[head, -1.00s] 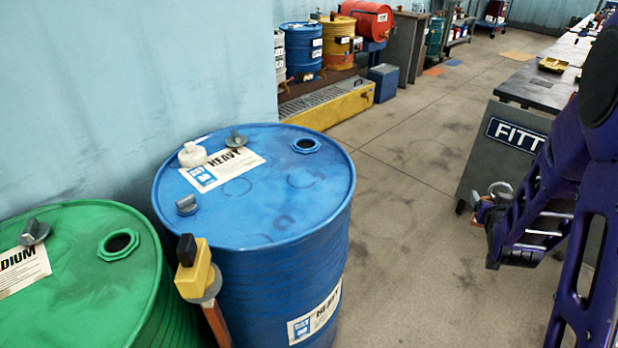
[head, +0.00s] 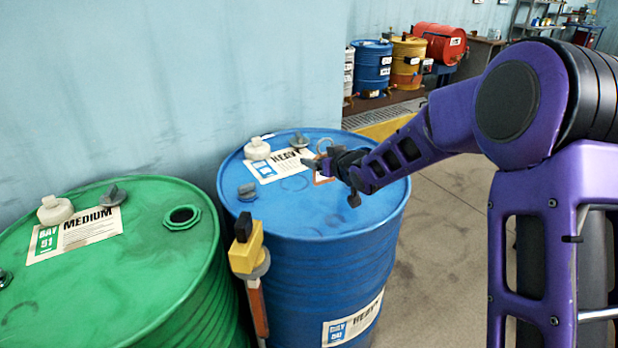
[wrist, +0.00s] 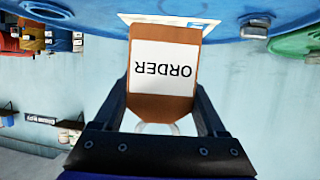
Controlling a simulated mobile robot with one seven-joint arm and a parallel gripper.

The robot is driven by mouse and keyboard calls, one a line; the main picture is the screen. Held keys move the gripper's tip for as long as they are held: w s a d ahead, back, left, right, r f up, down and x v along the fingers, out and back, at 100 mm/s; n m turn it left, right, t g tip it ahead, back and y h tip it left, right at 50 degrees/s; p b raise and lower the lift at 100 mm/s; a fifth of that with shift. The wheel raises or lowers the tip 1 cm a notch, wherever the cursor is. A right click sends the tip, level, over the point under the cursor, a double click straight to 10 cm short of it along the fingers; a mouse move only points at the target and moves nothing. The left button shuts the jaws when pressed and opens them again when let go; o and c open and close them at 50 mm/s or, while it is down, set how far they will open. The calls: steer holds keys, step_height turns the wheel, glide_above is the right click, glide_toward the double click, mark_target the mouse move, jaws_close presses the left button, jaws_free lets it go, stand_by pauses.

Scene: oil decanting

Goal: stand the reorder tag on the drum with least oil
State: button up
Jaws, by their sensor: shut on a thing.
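The reorder tag (wrist: 162,70) is an orange-brown plate with a white label reading ORDER, upside down in the wrist view. My gripper (wrist: 160,98) is shut on it, a finger on each side. I cannot tell whether the tag touches the lid. The blue drum (head: 330,215) is labelled HEAVY. The green drum (head: 120,285), left of it, is labelled MEDIUM. Oil levels inside do not show.
A white cap (head: 257,149) and grey fittings are on the blue lid near the tag. A yellow-and-black fitting (head: 246,252) on an orange stem stands between the drums. A pale wall is close behind. Smaller drums (head: 372,66) stand farther back; floor on the right is clear.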

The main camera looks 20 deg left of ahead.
steer(key=a+r+n+g+y, duration=0.1)
steer(key=a+r, duration=0.2)
steer(key=a, duration=0.3)
steer(key=f, duration=0.2)
steer(key=f+b, duration=0.2)
steer(key=f, duration=0.1)
steer(key=shift+s+a+f, duration=0.1)
steer(key=shift+s+f, duration=0.2)
steer(key=shift+s, duration=0.05)
steer(key=shift+f+b, duration=0.3)
steer(key=shift+f, duration=1.9)
steer(key=shift+f, duration=0.15)
steer(key=o, duration=1.3)
steer(key=shift+c, duration=0.2)
